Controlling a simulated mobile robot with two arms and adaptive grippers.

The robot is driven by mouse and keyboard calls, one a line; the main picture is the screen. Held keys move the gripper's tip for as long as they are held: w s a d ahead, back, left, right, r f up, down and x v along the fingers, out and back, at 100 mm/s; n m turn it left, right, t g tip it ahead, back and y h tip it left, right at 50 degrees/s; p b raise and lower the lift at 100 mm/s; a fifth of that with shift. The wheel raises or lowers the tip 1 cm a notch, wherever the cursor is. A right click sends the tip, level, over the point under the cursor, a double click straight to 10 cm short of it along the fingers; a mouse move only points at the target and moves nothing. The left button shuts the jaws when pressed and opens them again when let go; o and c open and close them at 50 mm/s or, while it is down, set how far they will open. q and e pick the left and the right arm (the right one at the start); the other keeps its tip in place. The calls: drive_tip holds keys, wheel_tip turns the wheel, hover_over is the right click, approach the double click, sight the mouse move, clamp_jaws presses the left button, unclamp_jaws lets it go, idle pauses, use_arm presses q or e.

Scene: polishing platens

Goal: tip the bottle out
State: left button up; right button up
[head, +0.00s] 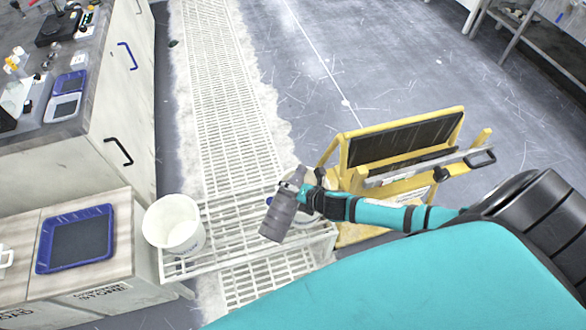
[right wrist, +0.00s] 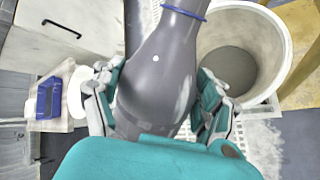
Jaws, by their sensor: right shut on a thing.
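The grey bottle (head: 277,218) is held in my right gripper (head: 302,194). It also shows in the right wrist view (right wrist: 155,75), with the jaws (right wrist: 155,105) closed around its body from both sides. In the head view it is tilted, its narrow end up and to the right and its wide end lower left. A white bucket (head: 325,182) is partly hidden behind the bottle and gripper. In the right wrist view a bucket (right wrist: 277,60) with grey contents is beside the bottle on the right. I cannot tell whether anything leaves the bottle. My left gripper is not in view.
Another white bucket (head: 160,228) stands on the white grating (head: 235,245) to the left. A blue tray (head: 108,235) lies on the low cabinet. A yellow step stand or cart (head: 350,155) is close behind my right arm. Open grey floor (head: 400,60) lies beyond.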

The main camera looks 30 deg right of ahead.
sight(294, 180)
drive_tip(key=shift+a+r+n+t+h+b, duration=0.1)
drive_tip(key=shift+r+n+t+h+b, duration=0.15)
drive_tip(key=shift+n+t+h+b, duration=0.35)
wheel_tip(294, 180, up, 3)
drive_tip(key=n+t+h+b, duration=0.3)
drive_tip(key=t+b, duration=0.1)
drive_tip(key=b, duration=0.3)
drive_tip(key=shift+r+n+h, duration=0.1)
drive_tip(key=shift+n+h, duration=0.2)
drive_tip(key=shift+h, duration=0.1)
drive_tip(key=shift+d+r+n+t+h+b, duration=0.1)
drive_tip(key=shift+r+n+t+h+b, duration=0.1)
drive_tip(key=shift+r+n+t+b, duration=0.3)
drive_tip(key=shift+d+r+n+t+h+b, duration=0.1)
drive_tip(key=shift+r+n+t+h+b, duration=0.15)
drive_tip(key=shift+t+b, duration=0.4)
drive_tip(key=shift+r+n+b, duration=0.15)
drive_tip(key=shift+n+b, duration=0.1)
drive_tip(key=shift+b, duration=0.05)
drive_tip(key=shift+r+t, duration=0.25)
drive_tip(key=shift+r, duration=0.1)
